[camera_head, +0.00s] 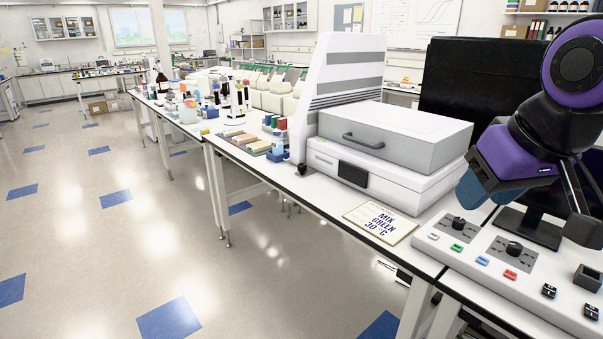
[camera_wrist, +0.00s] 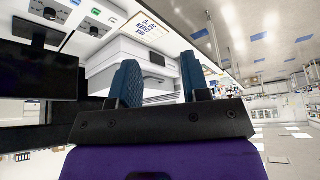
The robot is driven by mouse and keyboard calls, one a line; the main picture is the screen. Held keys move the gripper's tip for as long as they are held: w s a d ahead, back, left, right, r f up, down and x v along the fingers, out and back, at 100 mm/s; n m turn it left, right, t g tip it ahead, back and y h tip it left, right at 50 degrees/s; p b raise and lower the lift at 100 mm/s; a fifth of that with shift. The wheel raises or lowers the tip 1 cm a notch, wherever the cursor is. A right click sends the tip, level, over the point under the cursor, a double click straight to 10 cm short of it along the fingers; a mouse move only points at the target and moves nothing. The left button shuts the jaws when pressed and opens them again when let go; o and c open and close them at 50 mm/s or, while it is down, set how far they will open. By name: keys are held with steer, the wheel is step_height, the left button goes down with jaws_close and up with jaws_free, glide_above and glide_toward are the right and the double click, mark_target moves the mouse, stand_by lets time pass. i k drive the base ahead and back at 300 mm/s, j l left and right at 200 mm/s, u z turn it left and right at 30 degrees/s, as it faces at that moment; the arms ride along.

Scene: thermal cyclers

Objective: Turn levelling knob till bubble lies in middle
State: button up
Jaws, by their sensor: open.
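My gripper (camera_head: 472,191) hangs at the right of the head view, above the back edge of a sloped control panel (camera_head: 477,240). In the wrist view my gripper (camera_wrist: 159,60) shows two blue ridged fingers, apart and with nothing between them. The panel bears two black knobs, one at the left (camera_head: 459,223) and one at the right (camera_head: 514,249). A small dark round part (camera_head: 302,169) sits at the lower left corner of a white instrument (camera_head: 395,170). I cannot tell which of these is the levelling knob. I can make out no bubble.
A sign (camera_head: 381,223) reading "MIX GREEN 30 °C" lies before the instrument. A dark monitor (camera_wrist: 37,69) stands beside my gripper in the wrist view. Racks and bottles crowd the bench farther left. The floor (camera_head: 110,250) before the bench is clear.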

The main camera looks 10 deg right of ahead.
mark_target(302, 167)
steer(key=i+j+u, duration=0.15)
steer(key=i, duration=0.3)
steer(key=i+j+u, duration=0.15)
steer(key=i+j, duration=0.2)
steer(key=i, duration=0.05)
